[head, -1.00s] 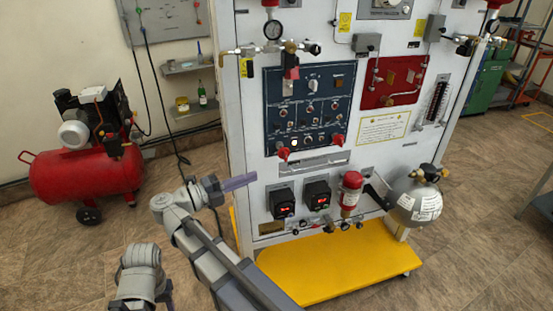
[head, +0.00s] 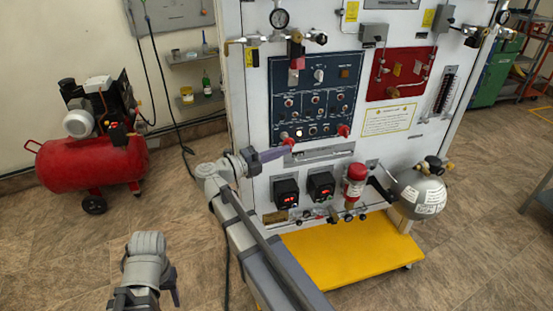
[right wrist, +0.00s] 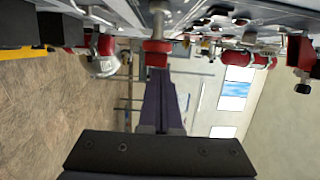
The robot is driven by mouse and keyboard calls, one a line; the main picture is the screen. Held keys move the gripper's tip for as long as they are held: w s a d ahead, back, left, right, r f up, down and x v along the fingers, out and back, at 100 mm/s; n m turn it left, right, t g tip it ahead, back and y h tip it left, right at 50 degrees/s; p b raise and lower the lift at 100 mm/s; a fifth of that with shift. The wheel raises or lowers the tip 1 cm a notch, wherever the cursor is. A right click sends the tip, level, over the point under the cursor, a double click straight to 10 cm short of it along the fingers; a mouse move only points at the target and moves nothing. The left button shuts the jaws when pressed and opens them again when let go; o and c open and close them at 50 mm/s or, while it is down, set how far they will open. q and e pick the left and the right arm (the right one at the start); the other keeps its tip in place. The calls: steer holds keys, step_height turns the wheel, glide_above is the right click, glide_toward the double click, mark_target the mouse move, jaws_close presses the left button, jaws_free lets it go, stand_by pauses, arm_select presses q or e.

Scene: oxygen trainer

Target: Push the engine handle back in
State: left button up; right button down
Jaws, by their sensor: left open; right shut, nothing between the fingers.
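Two red handles stick out at the bottom of the blue control panel (head: 314,98), a left one (head: 287,138) and a right one (head: 344,130). I cannot tell by label which is the engine handle. My right gripper (head: 286,149) is shut and empty, with its purple fingertips at the left red handle. In the right wrist view, a red handle (right wrist: 157,46) on a silver shaft stands straight ahead of the fingertips (right wrist: 158,72). I cannot tell whether they touch. My left gripper (head: 173,287) is low at the left, away from the panel and partly hidden.
Below are two black meters with red displays (head: 321,185), a red-topped filter (head: 354,183) and a grey cylinder (head: 418,195). A yellow base plate (head: 350,250) juts out at the bottom. A red compressor (head: 92,160) stands left.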

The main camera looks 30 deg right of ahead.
steer(key=shift+w+d, duration=0.2)
steer(key=shift+w, duration=0.5)
steer(key=w, duration=0.3)
steer(key=shift+d, duration=0.3)
steer(key=shift+s, duration=0.15)
